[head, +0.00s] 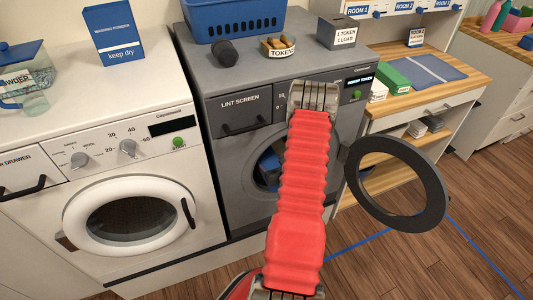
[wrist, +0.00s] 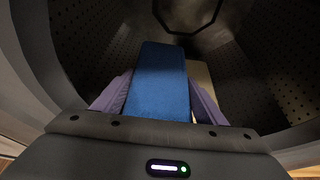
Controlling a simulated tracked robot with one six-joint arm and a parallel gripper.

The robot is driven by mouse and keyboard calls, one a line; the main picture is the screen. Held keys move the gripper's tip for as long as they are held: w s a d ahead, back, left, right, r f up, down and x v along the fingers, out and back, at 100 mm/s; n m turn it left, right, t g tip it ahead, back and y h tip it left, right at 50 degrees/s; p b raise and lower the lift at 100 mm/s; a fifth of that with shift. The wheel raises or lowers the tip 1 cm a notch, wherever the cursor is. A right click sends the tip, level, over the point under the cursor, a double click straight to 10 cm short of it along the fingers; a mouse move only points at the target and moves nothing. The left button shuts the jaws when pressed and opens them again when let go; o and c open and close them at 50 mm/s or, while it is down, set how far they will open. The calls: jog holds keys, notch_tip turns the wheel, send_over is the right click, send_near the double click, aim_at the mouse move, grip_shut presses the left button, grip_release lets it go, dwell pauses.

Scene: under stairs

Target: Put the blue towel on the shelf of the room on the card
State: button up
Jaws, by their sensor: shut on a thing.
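The blue towel (wrist: 160,80) lies inside the dark perforated drum in the wrist view, folded into a long block. My gripper (wrist: 160,98) is inside the drum and shut on it. Muted purple shapes flank the towel's near part; I cannot tell whether they are finger pads or cloth. In the head view, my red arm covers much of the grey dryer (head: 240,85), and the gripper is hidden. A small card (head: 416,37) stands on the wooden counter, its lower text too small to read. Shelf labels, one reading ROOM 1 (head: 353,10), show at the top edge.
A beige item (wrist: 203,85) lies beside the towel in the drum. The dryer's round door (head: 435,185) stands open to the right. A blue basket (head: 232,18), token dish (head: 278,46) and grey token box (head: 339,32) sit on top. A white washer (head: 120,150) stands left.

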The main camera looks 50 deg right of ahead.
jog(key=s+a, duration=0.1)
jog(key=s, duration=0.1)
jog(key=s+a, duration=0.3)
jog(key=shift+s+a, duration=0.15)
jog(key=shift+s, duration=0.25)
